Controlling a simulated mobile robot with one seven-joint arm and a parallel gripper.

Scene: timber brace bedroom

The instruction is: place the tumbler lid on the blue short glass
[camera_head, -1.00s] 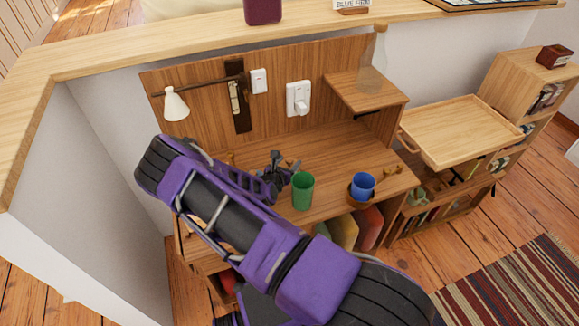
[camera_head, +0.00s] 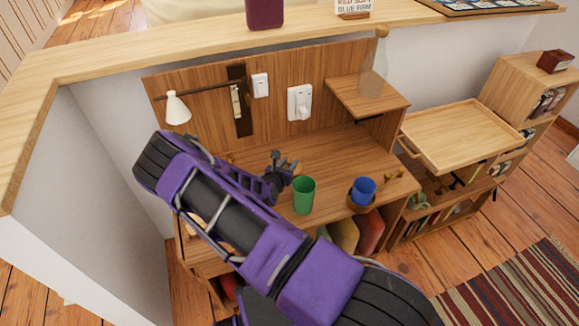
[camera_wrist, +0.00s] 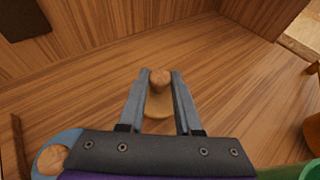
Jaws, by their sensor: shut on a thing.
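The blue short glass (camera_head: 363,190) stands upright at the right front of the wooden desk, in a brown holder or saucer. A green tumbler (camera_head: 303,195) stands to its left; part of it shows at the lower right of the wrist view (camera_wrist: 312,165). My gripper (camera_head: 282,170) is just left of and behind the green tumbler. In the wrist view, my gripper (camera_wrist: 160,84) is shut on the round wooden knob of the tumbler lid (camera_wrist: 158,106). The lid's pale disc shows below the knob. I cannot tell its height above the desk. The lid is not clear in the head view.
A blue round thing with a wooden ball (camera_wrist: 52,160) lies at the lower left of the wrist view. A raised shelf (camera_head: 365,98) with a clear bottle-like object stands behind the glass. A wooden tray (camera_head: 465,132) is to the right. The desk middle is mostly clear.

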